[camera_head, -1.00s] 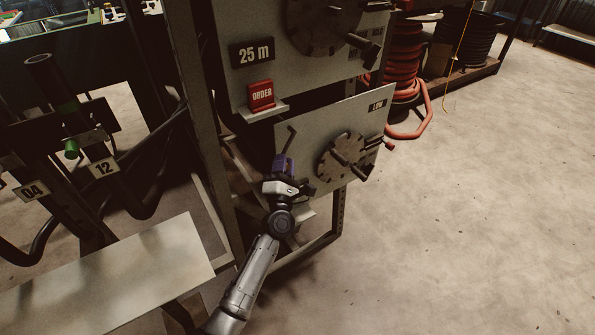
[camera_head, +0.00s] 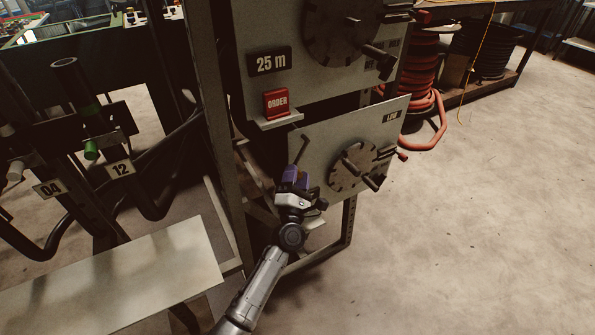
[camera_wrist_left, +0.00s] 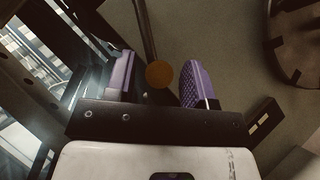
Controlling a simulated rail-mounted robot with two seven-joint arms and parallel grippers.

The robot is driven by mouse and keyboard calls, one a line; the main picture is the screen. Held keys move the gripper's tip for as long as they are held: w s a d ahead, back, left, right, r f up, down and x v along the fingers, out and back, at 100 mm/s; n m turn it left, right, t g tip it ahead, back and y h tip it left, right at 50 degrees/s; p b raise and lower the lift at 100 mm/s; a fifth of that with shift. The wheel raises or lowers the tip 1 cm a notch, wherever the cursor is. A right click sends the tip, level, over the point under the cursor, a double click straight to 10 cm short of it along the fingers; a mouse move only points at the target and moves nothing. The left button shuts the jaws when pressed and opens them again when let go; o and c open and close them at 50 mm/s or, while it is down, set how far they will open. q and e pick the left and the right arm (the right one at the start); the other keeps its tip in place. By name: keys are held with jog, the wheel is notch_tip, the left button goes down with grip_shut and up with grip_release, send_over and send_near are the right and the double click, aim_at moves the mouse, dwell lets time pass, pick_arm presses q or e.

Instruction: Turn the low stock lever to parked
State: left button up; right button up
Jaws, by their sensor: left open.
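A lower grey panel (camera_head: 318,150) carries a thin dark lever (camera_head: 302,148) at its left side, its upper end bent. My left gripper (camera_head: 296,178), with purple finger pads, is at the lever's lower part. In the left wrist view the gripper (camera_wrist_left: 155,82) is open, with a pad on each side of the dark lever (camera_wrist_left: 146,30). The lever's round brown end (camera_wrist_left: 159,75) sits between the pads, with visible gaps to both. My right gripper is not in view.
A notched dial (camera_head: 346,174) with handles is right of the gripper, below a LOW label (camera_head: 391,117). A red ORDER block (camera_head: 276,103) sits on a small ledge above. A pale table top (camera_head: 120,275) is at lower left. Open floor lies to the right.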

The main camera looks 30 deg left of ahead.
pick_arm(q)
jog(key=p+v, duration=0.3)
jog(key=v, duration=0.9)
jog(key=shift+s, duration=0.3)
jog(key=shift+d+f, duration=0.1)
jog(key=shift+f, duration=0.05)
